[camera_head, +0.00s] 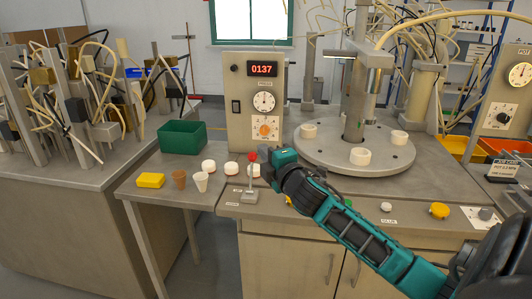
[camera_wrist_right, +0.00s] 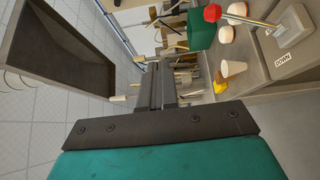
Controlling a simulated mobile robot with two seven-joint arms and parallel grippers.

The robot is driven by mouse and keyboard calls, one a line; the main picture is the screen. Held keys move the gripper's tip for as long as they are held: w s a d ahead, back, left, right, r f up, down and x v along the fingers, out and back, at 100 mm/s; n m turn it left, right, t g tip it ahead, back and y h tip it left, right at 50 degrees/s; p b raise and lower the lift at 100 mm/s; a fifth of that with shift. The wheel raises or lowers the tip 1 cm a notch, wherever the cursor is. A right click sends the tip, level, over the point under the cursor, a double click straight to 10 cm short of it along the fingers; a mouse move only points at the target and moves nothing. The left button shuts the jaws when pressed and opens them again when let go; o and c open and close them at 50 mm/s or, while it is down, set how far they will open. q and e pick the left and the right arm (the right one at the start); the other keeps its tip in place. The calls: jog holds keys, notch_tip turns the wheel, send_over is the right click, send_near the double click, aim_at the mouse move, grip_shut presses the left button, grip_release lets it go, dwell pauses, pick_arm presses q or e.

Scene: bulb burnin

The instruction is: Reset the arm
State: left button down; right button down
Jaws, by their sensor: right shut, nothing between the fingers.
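My right arm reaches in from the lower right in the head view. Its teal and dark gripper (camera_head: 264,153) is held above the front of the bench. It is shut and empty. The lever (camera_head: 251,180) has a red ball on top and stands nearly upright on a small grey base, just left of the gripper in the head view. In the right wrist view the red ball (camera_wrist_right: 212,12) is at the upper right, apart from the shut fingers (camera_wrist_right: 157,88). A "DOWN" label (camera_wrist_right: 283,61) lies beside the lever's base. My left gripper is not in view.
Behind are a control box (camera_head: 254,95) reading 0137 and a round turntable (camera_head: 320,155) with white rings. Left of the lever are white-topped round pieces (camera_head: 208,166), two cups (camera_head: 201,181), a yellow block (camera_head: 151,180) and a green bin (camera_head: 183,137). The bench front right has yellow (camera_head: 439,210) and grey knobs.

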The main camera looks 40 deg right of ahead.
dwell(0.5)
jog(key=s+a+f+m+g+y, duration=0.25)
jog(key=a+f, duration=0.25)
jog(key=f, duration=0.3)
jog(key=s+a+f+m+g+y, duration=0.1)
jog(key=s+a+f+m, duration=0.1)
jog(key=s+a+f, duration=0.45)
jog(key=s+a+f+m+g+y, duration=0.3)
jog(key=s+a+f+m, duration=0.5)
jog(key=s+a+f, duration=0.5)
jog(key=shift+s+f, duration=0.25)
jog(key=shift+f, duration=0.2)
